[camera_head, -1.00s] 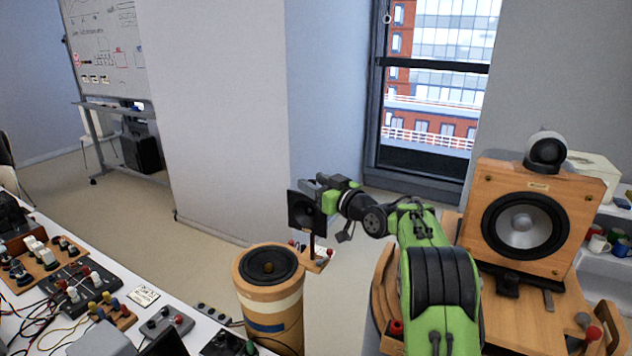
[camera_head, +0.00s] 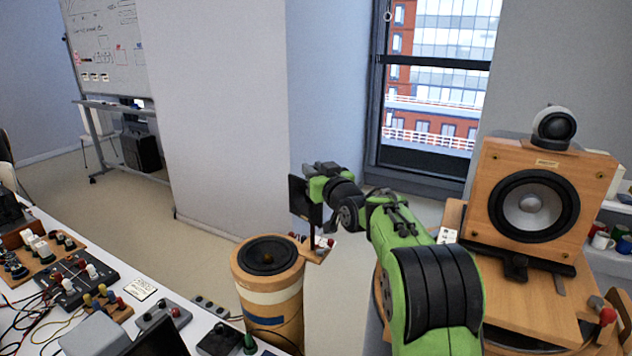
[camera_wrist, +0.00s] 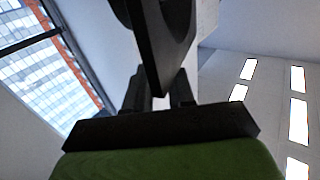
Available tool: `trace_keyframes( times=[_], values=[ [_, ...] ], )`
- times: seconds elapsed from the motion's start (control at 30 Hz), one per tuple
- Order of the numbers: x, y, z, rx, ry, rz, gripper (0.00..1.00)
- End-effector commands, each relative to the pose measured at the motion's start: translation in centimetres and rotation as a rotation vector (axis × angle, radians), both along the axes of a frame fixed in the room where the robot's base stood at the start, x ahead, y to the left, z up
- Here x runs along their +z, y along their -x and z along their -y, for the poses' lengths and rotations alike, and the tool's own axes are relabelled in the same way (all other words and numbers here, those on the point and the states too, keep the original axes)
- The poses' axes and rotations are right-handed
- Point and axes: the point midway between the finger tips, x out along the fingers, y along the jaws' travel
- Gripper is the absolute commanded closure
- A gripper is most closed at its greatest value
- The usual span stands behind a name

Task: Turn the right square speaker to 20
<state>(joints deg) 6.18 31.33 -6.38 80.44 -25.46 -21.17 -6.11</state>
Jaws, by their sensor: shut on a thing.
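A small black square speaker (camera_head: 299,197) stands upright on a thin post on a wooden bracket (camera_head: 318,255) beside a round wooden speaker column (camera_head: 270,295). My gripper (camera_head: 318,172) is shut on the small square speaker near its upper edge. In the wrist view the black speaker (camera_wrist: 165,45) rises between the dark fingers, and its lower part is out of that frame. A big square wooden speaker (camera_head: 490,165) with a grey cone stands at the right on a wooden turntable-like stand (camera_head: 525,300). I cannot read any angle mark.
A table (camera_head: 70,335) with control boxes and cables fills the lower left. A red-knobbed lever (camera_head: 607,315) sits at the stand's right. A round black unit (camera_head: 554,126) tops the big speaker. Floor is open behind the column.

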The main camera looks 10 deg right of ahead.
Motion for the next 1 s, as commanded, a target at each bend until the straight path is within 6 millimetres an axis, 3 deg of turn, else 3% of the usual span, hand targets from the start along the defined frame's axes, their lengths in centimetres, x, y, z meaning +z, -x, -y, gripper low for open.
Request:
trace_keyframes(
  times=[0.5, 0.53, 0.67, 1.0],
  values=[
    [-0.05, 0.08, -0.19, -0.08, -0.001, -0.004, 1.0],
    [-0.06, 0.08, -0.19, -0.08, -0.001, -0.004, 0.72],
    [-0.04, 0.07, -0.16, -0.08, -0.002, -0.003, 0.52],
    [-0.01, 0.55, -0.04, -0.081, -0.001, -0.002, 0.51]
  ],
)
